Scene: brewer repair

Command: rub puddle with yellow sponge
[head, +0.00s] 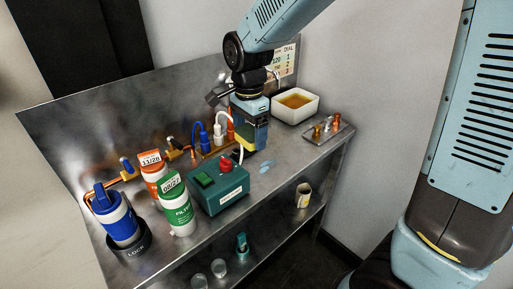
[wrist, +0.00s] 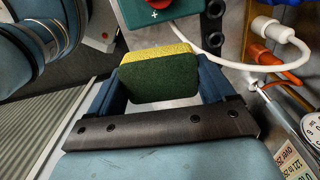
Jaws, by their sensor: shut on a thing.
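The yellow sponge (wrist: 158,52), with a dark green scouring side, is between the two fingers of my gripper (wrist: 160,75) in the wrist view. The gripper is shut on it, and the green side faces the camera. In the head view my gripper (head: 248,138) points down over the bench, behind the teal box. The sponge is mostly hidden there by the fingers. The puddle (head: 266,166) is a small pale blue patch on the metal bench top, just right of the box and in front of my gripper. I cannot make out the puddle in the wrist view.
The teal box (head: 218,188) with a red knob and green switch stands close to my gripper, its white cable (wrist: 262,66) nearby. A white basin (head: 296,108) of amber liquid stands behind right. A fittings tray (head: 328,132) is at the right edge. The bench around the puddle is clear.

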